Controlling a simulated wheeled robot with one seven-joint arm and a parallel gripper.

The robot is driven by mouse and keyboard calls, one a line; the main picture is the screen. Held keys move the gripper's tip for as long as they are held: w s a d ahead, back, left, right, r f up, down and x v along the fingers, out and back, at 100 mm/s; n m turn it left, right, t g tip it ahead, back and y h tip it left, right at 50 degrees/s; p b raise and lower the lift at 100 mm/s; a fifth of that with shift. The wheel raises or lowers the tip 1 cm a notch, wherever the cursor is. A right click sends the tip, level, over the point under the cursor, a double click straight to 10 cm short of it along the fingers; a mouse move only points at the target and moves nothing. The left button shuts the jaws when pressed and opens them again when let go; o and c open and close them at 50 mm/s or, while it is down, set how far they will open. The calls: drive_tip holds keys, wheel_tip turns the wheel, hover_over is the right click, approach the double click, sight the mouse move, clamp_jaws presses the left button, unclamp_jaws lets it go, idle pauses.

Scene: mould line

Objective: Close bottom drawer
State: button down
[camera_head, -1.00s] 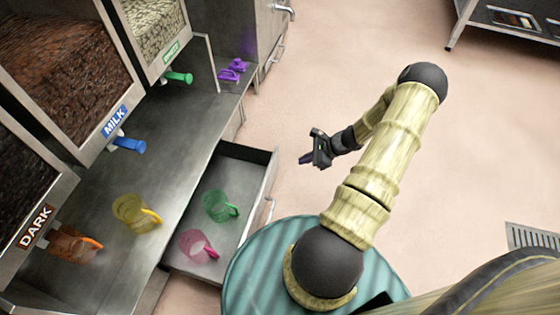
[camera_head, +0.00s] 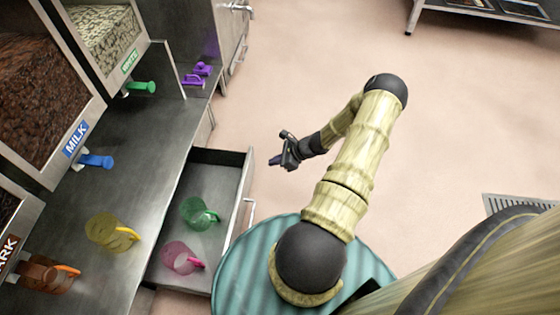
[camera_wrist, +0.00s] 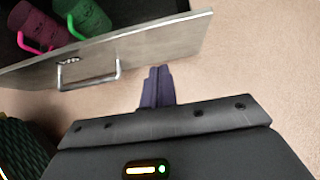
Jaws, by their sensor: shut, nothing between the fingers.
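The bottom drawer (camera_head: 234,190) stands pulled out from under the steel counter. It holds a green cup (camera_head: 197,214) and a pink cup (camera_head: 177,258). Its front carries a metal handle (camera_head: 248,214). My gripper (camera_head: 275,160) is out over the floor, to the right of the drawer's far front corner and not touching it. In the wrist view, my gripper's purple fingers (camera_wrist: 157,88) are together and empty, just outside the drawer front (camera_wrist: 140,45). The handle (camera_wrist: 90,74) shows left of the fingers there.
The counter (camera_head: 150,145) bears a yellow cup (camera_head: 107,232), an orange-brown cup (camera_head: 42,274) and purple items (camera_head: 197,75). Chocolate dispensers with blue (camera_head: 97,161) and green (camera_head: 141,87) taps stand at left. Open floor (camera_head: 310,60) lies beyond my arm. A floor grate (camera_head: 515,204) is at right.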

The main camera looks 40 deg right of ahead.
sight(248, 166)
drive_tip(key=w+a+f+b, duration=0.2)
drive_tip(key=w+a, duration=0.1)
drive_tip(key=w+a+f+b, duration=0.1)
drive_tip(key=w+a+b, duration=0.1)
drive_tip(key=shift+f, duration=0.25)
drive_tip(key=shift+w+a+r, duration=0.15)
